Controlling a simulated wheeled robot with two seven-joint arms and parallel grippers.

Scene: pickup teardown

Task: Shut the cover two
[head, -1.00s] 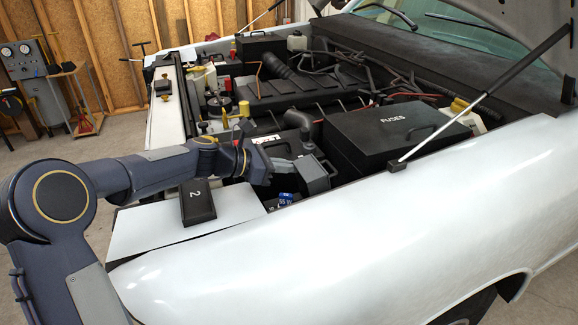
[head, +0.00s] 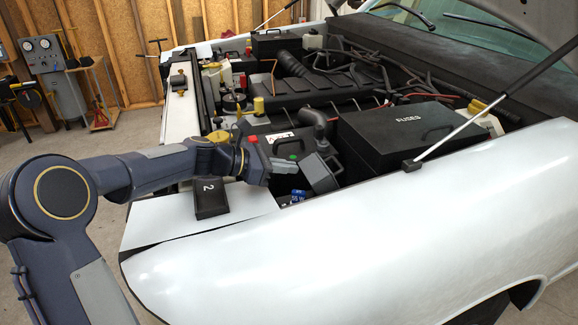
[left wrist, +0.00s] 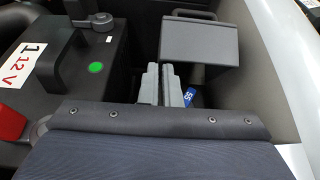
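A small grey cover (head: 320,173) stands tilted up in the engine bay beside the white fender. In the left wrist view it shows as a grey panel (left wrist: 200,45) with a bar handle at its far edge. I cannot read a number on it. A black block marked 2 (head: 210,199) lies on the white panel at the front corner. My left gripper (head: 287,171) is just to the left of the grey cover, low in the bay. In the left wrist view its two grey fingers (left wrist: 163,75) lie close together with nothing visible between them. My right gripper is not in view.
A battery (left wrist: 95,85) marked 1 12 V, with a green dot, stands left of my fingers. A blue 55 W item (left wrist: 188,97) sits low beside them. The black FUSES box (head: 400,150) and a prop rod (head: 460,132) stand to the right. The fender (head: 350,235) bounds the bay.

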